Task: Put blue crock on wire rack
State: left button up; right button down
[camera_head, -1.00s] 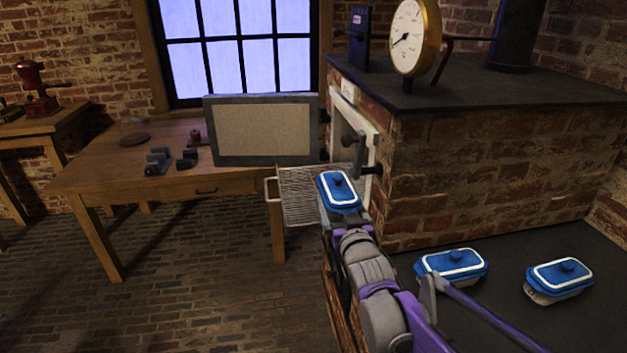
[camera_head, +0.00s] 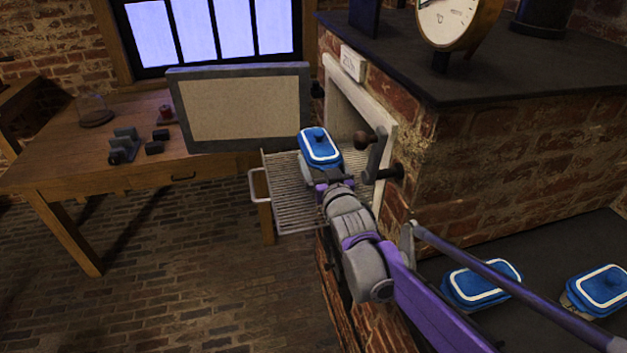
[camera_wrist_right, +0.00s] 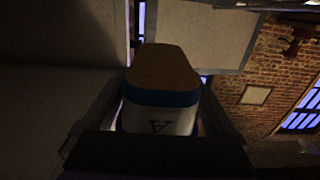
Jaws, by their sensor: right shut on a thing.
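A blue crock (camera_head: 320,148) with a white rim line and a dark knob is held at the end of my right arm. My right gripper (camera_head: 322,182) is shut on it. In the right wrist view the crock (camera_wrist_right: 160,92) sits between the two fingers, showing a tan face, a blue band and a white side with a dark letter. The wire rack (camera_head: 284,205) sticks out from the oven opening in the brick stove. The crock is over the rack's far right part, by the opening; I cannot tell whether it touches the wires. My left gripper is not in view.
Two more blue crocks (camera_head: 482,283) (camera_head: 598,290) stand on the dark ledge at lower right. A framed panel (camera_head: 240,108) stands behind the rack by a wooden table (camera_head: 60,165).

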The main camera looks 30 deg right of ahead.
notch_tip(320, 180, down, 4)
jog(key=shift+s+f+b, duration=0.15)
jog(key=shift+f+b, duration=0.05)
jog(key=shift+b, duration=0.35)
jog(key=shift+f+b, duration=0.55)
jog(key=shift+f, duration=1.7)
jog(key=shift+f, duration=0.1)
grip_release()
